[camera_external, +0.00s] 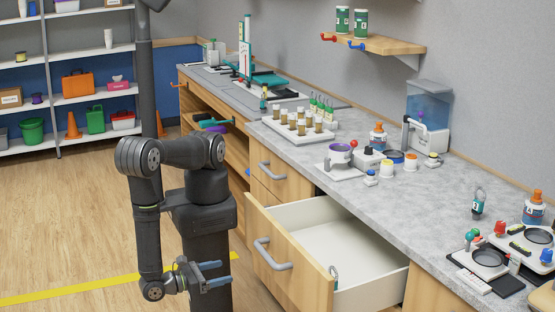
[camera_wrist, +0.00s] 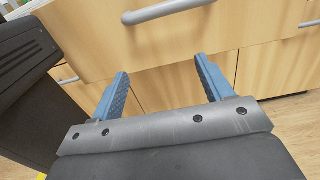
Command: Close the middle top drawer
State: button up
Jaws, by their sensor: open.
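A wooden drawer (camera_external: 285,262) with a grey bar handle (camera_external: 272,254) is pulled well out from the counter, and its white inside (camera_external: 335,235) looks empty. In the wrist view a drawer front (camera_wrist: 110,35) with a grey handle (camera_wrist: 168,10) fills the top of the picture. My gripper (camera_external: 215,274) is to the left of the open drawer's front, low beside it. In the wrist view its two blue fingers (camera_wrist: 165,85) are spread wide with nothing between them. The handle is beyond the fingertips and not touched by them.
Wooden floor (camera_external: 60,210) lies free at left.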

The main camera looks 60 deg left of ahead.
jog(key=a, duration=0.3)
jog(key=w+a, duration=0.1)
jog(key=a, duration=0.2)
jog(key=w+a, duration=0.1)
jog(key=a, duration=0.2)
jog(key=shift+w+f, duration=0.1)
jog(key=shift+w, duration=0.15)
jog(key=c, duration=1.4)
jog(key=w, duration=1.3)
jog(key=shift+w, duration=0.25)
grip_shut()
jog(key=shift+w, duration=0.15)
send_over(326, 246)
jog(key=shift+w+d, duration=0.1)
jog(key=shift+w, duration=0.1)
jog(key=shift+s, duration=7.3)
